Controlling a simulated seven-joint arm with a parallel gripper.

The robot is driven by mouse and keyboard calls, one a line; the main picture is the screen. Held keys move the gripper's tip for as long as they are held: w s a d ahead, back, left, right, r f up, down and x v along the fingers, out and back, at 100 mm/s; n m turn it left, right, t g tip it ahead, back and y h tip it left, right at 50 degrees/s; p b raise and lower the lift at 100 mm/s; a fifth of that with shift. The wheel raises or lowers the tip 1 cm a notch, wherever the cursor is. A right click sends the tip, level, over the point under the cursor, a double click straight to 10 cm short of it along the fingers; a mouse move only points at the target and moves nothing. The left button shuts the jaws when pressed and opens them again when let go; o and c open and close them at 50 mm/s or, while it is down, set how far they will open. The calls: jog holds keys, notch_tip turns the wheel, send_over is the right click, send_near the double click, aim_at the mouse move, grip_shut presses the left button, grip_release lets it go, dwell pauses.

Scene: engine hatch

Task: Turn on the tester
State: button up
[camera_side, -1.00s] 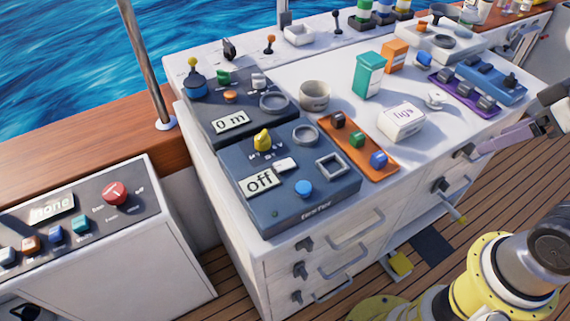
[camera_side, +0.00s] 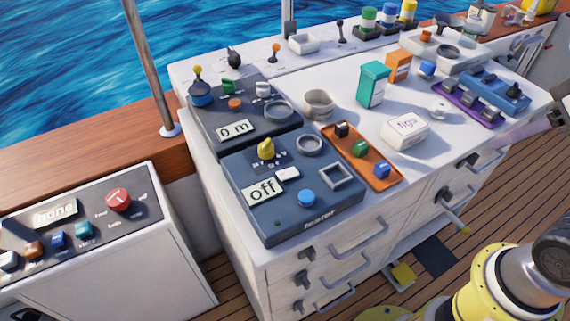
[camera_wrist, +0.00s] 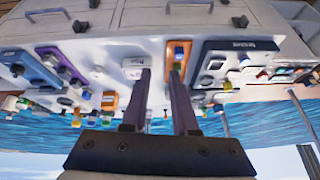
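The tester (camera_side: 320,222) is a dark blue-grey box at the front left of the white cabinet top. Its display (camera_side: 262,191) reads "off". It carries a yellow knob (camera_side: 266,149), a white rocker-like piece (camera_side: 287,174), a blue button (camera_side: 307,198), a round ring and a square socket, both seemingly empty. The tester also shows at the right of the upside-down wrist view (camera_wrist: 237,46). My gripper (camera_wrist: 160,73) is open and empty, its two purple fingers apart.
Behind the tester is a similar box (camera_side: 205,137) reading "0 m". To its right lie an orange tray (camera_side: 385,181) with coloured blocks, a grey cup (camera_side: 319,104), a white "figs" box (camera_side: 406,129) and a teal box (camera_side: 373,84). A separate panel (camera_side: 140,222) reads "none".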

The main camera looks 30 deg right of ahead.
jog(key=shift+m+y, duration=0.3)
jog(key=shift+m, duration=0.1)
jog(key=w+r, duration=0.1)
jog(key=w+a+r, duration=0.1)
jog(key=r, duration=0.1)
jog(key=w+r, duration=0.1)
jog(key=w, duration=0.1)
jog(key=shift+a+r, duration=0.25)
jog(key=shift+r, duration=0.15)
grip_shut()
jog(key=w+a+r+g+y, duration=0.15)
jog(key=w+a+r, duration=0.25)
jog(key=w+a, duration=0.65)
jog(key=w+a+f+n+g, duration=0.1)
jog(key=w+a+f+g, duration=0.1)
jog(key=w+a+f, duration=0.2)
jog(key=w+a+f+n+g, duration=0.1)
jog(key=w+a+f+g, duration=0.1)
jog(key=w+a+f, duration=0.3)
jog(key=shift+w+a+f, duration=0.15)
jog(key=shift+a+f, duration=0.05)
jog(key=shift+a, duration=1.9)
jog(key=shift+h, duration=0.25)
